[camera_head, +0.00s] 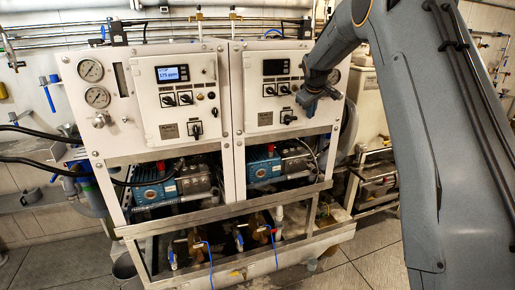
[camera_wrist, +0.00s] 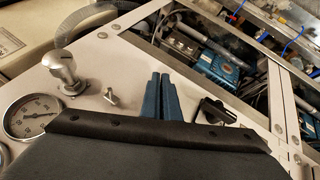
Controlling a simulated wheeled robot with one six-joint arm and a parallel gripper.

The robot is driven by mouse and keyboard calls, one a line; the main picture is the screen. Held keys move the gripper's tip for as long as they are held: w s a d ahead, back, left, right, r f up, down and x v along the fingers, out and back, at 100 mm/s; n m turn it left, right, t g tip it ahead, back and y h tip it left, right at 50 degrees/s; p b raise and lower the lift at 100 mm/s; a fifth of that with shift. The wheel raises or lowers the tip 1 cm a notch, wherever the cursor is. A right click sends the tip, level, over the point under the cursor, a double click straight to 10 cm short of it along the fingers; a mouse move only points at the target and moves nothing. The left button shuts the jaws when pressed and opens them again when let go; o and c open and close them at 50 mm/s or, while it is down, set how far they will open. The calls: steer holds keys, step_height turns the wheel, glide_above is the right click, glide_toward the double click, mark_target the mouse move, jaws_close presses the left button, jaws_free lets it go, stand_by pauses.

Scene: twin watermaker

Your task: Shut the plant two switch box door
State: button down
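The plant two switch box door (camera_head: 262,105) is the white panel on the right-hand unit. It carries a dark display (camera_head: 276,67), small knobs and a black rotary switch (camera_head: 288,117). My gripper (camera_head: 309,101) is in front of its right side and hides part of that edge. In the wrist view my gripper's two blue fingers (camera_wrist: 160,82) are close together with nothing seen between them, beside the black rotary switch (camera_wrist: 214,111). I cannot tell whether the door is fully flush or whether the fingers touch it.
The left unit has a similar door (camera_head: 180,98) with a lit display. A pressure gauge (camera_wrist: 33,115) and silver knob (camera_wrist: 67,72) stand near my fingers. Blue pumps (camera_head: 263,167) sit below. Tiled floor (camera_head: 365,265) shows at the lower right.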

steer(key=shift+w+a+r, duration=0.2)
steer(key=s+d+b+v, duration=0.1)
steer(key=b+v, duration=0.2)
steer(key=v, duration=0.4)
steer(key=s+a+f+m+g, duration=0.2)
steer(key=s+f, duration=0.5)
steer(key=s, duration=0.7)
steer(key=s+a+f+m+g+y, duration=0.1)
steer(key=s+f, duration=0.6)
steer(key=s, duration=0.8)
steer(key=s+a+f+m+g+y, duration=0.1)
steer(key=s+a+f, duration=0.4)
steer(key=s, duration=1)
step_height(320, 180, down, 3)
steer(key=shift+a+f+m+g+b, duration=0.1)
steer(key=shift+a+m+g+b, duration=0.25)
steer(key=shift+m+g, duration=0.6)
